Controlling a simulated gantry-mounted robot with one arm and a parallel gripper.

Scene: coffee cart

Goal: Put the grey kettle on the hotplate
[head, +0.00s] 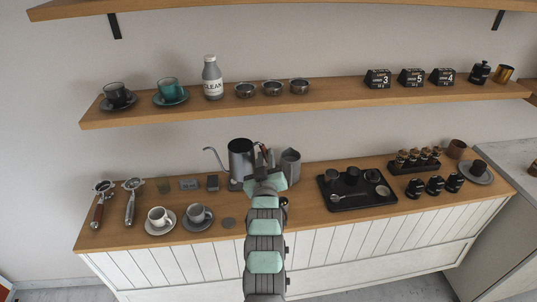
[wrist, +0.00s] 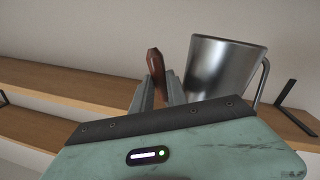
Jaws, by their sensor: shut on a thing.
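The grey kettle (head: 240,160) is left of my wrist in the head view, its thin curved spout to the left. In the wrist view a tapered metal vessel with a thin tube, apparently the kettle (wrist: 222,70), is beside my fingers. My gripper (wrist: 162,95) is shut on a brown handle (wrist: 154,62), which appears to be the kettle's. In the head view my arm hides the fingertips. The kettle looks held above the counter; the wrist view shows wall behind its flat end. A dark edge low behind the kettle may be the hotplate, but I cannot tell.
A black tray (head: 345,204) with cups is to the right. A shelf (head: 340,95) hangs above the counter.

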